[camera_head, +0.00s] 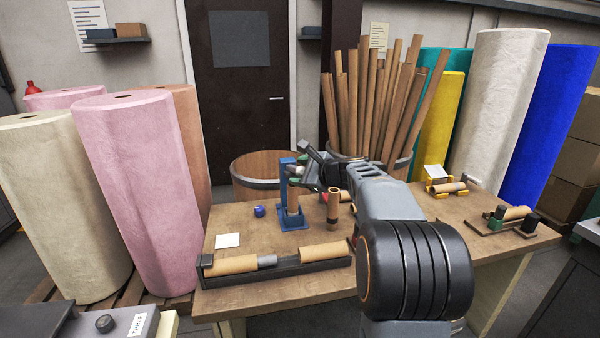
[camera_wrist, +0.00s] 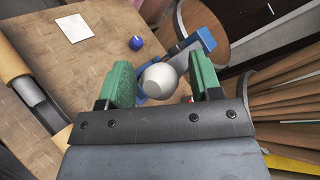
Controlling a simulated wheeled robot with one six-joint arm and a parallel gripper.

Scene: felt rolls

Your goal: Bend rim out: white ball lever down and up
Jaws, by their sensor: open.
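The white ball (camera_wrist: 159,81) of the lever sits between the two green fingers of my gripper (camera_wrist: 161,78) in the wrist view. The fingers are open, one on each side of the ball; whether either touches it is unclear. In the head view my gripper (camera_head: 306,172) is at the upper part of the press and partly hides the ball and lever.
A brown tube (camera_head: 333,208) stands close right of the press. A blue ball (camera_head: 259,211) and a white card (camera_head: 228,240) lie to its left. A dark trough with cardboard tubes (camera_head: 232,264) runs along the front edge. A wooden barrel (camera_head: 262,167) stands behind the table.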

